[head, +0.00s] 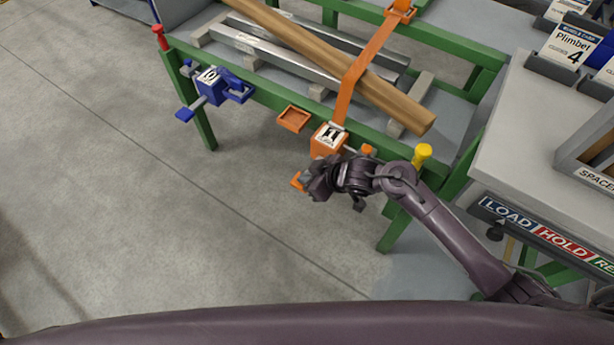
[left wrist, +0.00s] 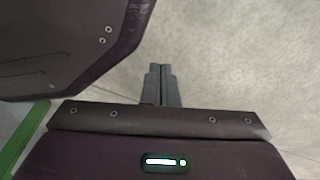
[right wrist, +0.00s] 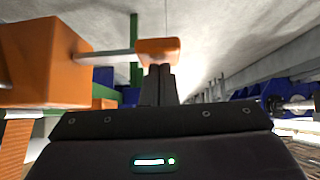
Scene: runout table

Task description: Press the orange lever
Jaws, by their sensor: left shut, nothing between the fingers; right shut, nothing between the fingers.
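The orange lever shows in the right wrist view as an orange pad (right wrist: 158,46) on a grey rod from an orange box (right wrist: 40,55). In the head view the orange lever (head: 296,181) is mostly hidden behind my right gripper (head: 312,188), below the orange box (head: 328,140) on the green table frame. My right gripper's fingers (right wrist: 160,72) are shut and empty, right at the pad's lower edge in the right wrist view. I cannot tell whether they touch it. My left gripper (left wrist: 161,72) is shut and empty over grey floor, and does not show in the head view.
A blue box (head: 209,85) with a blue lever (head: 184,115) is left on the same frame. An orange tray (head: 294,119) and orange strap (head: 370,55) are near the orange box. A wooden beam (head: 330,60) lies above. A yellow knob (head: 422,153) stands right. Floor in front is clear.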

